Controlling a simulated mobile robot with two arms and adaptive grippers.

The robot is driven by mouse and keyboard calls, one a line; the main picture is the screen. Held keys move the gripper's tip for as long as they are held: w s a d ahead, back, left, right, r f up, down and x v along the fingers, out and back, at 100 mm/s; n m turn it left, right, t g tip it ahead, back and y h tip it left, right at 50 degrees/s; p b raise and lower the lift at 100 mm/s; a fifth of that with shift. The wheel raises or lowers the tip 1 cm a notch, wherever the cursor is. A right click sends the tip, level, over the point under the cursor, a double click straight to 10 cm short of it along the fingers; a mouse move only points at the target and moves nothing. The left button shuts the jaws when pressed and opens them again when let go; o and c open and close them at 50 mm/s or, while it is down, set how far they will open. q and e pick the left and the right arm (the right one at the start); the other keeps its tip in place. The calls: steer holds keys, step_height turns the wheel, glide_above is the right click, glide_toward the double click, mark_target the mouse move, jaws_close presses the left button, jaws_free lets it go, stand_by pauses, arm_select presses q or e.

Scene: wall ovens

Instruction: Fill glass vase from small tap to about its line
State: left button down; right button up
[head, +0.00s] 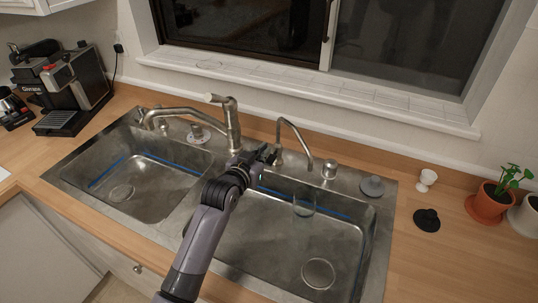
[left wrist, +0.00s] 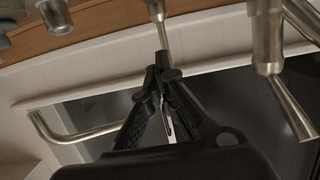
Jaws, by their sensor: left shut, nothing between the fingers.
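The clear glass vase (head: 304,203) stands in the right basin, below the small tap's spout end. Its line and any water in it are too faint to tell. The small tap (head: 293,128) is a thin curved metal spout behind the right basin. My left gripper (head: 270,154) is shut and empty, close to the base of the small tap. In the left wrist view its fingertips (left wrist: 170,75) meet in front of the small tap's stem (left wrist: 160,25); I cannot tell whether they touch it. The tap's bent spout (left wrist: 75,137) shows at the left. My right gripper is out of view.
The large faucet (head: 231,125) stands left of my gripper and also shows in the left wrist view (left wrist: 267,40). A metal cap (head: 329,169) and a grey stopper (head: 373,187) sit right of the small tap. The left basin (head: 165,190) is empty.

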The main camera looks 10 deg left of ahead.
arm_select(q)
glide_above(269, 165)
steer(key=shift+w+f+p, duration=0.1)
steer(key=shift+f+p, duration=0.25)
steer(key=shift+f, duration=0.1)
step_height(269, 165, down, 3)
steer(key=shift+r+p, duration=0.2)
steer(key=shift+p, duration=0.15)
steer(key=shift+f, duration=0.75)
steer(key=shift+f, duration=0.1)
